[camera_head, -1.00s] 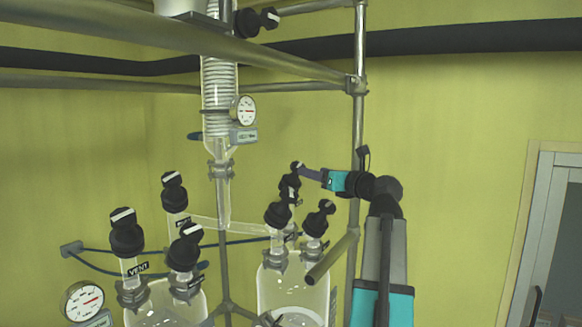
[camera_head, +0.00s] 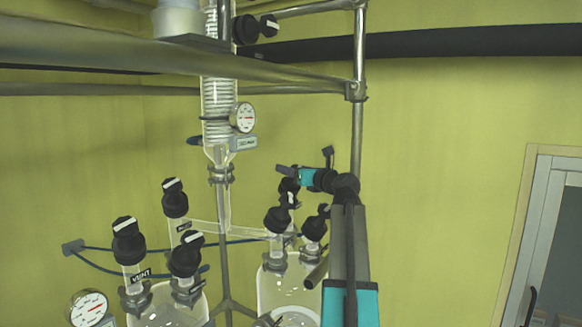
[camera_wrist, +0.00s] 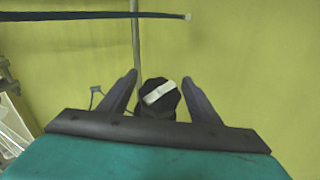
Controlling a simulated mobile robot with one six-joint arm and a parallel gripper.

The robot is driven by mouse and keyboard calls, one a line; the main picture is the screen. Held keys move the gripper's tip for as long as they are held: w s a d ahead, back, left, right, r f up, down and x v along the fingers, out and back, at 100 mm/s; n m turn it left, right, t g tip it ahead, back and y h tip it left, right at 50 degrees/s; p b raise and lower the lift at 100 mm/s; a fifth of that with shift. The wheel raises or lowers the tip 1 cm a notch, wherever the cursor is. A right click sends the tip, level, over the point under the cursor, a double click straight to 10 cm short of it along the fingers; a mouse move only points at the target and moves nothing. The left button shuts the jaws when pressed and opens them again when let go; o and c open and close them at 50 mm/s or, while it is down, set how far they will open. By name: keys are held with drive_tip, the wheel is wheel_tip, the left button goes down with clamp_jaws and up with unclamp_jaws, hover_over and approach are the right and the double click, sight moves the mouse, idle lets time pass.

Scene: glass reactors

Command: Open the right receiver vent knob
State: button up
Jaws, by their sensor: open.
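The right receiver (camera_head: 275,287) is a clear glass vessel with several black knobs on top. My gripper (camera_head: 282,169) is above its rear knob (camera_head: 289,187), which it partly hides in the head view. In the wrist view my gripper (camera_wrist: 159,80) is open, with one dark finger on each side of a black knob (camera_wrist: 158,98) with a white pointer bar. The bar lies slanted, its right end higher. The vent label on this receiver is not readable.
Two other black knobs, a front left one (camera_head: 277,219) and a right one (camera_head: 314,229), stand close by. The left receiver (camera_head: 170,303) has its own knobs. A metal frame post (camera_head: 357,130) rises behind my arm, and a glass condenser (camera_head: 219,100) stands left.

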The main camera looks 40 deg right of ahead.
drive_tip(key=shift+w+d, duration=0.1)
drive_tip(key=shift+w, duration=0.5)
drive_tip(key=c, duration=1.1)
drive_tip(key=shift+o, duration=0.2)
drive_tip(key=shift+n+y+b, duration=0.4)
drive_tip(key=shift+y, duration=0.1)
drive_tip(key=shift+n+t+y+b, duration=0.3)
drive_tip(key=shift+n+y+b, duration=0.2)
drive_tip(key=shift+n+y, duration=0.1)
drive_tip(key=n+y, duration=0.1)
drive_tip(key=n+y+b, duration=0.1)
drive_tip(key=shift+w+a+n+y, duration=0.1)
drive_tip(key=shift+a+n+y, duration=0.2)
drive_tip(key=shift+n+y, duration=0.1)
drive_tip(key=n+y, duration=0.2)
drive_tip(key=a+n+y+b, duration=0.1)
drive_tip(key=shift+n+g+y, duration=0.4)
drive_tip(key=shift+s+a+n+g+y, duration=0.1)
drive_tip(key=shift+a+n+g+y, duration=0.1)
drive_tip(key=shift+n+y, duration=0.25)
drive_tip(key=shift+s+a+n+g+y, duration=0.1)
drive_tip(key=shift+n+g+y, duration=0.1)
drive_tip(key=shift+n+y, duration=0.25)
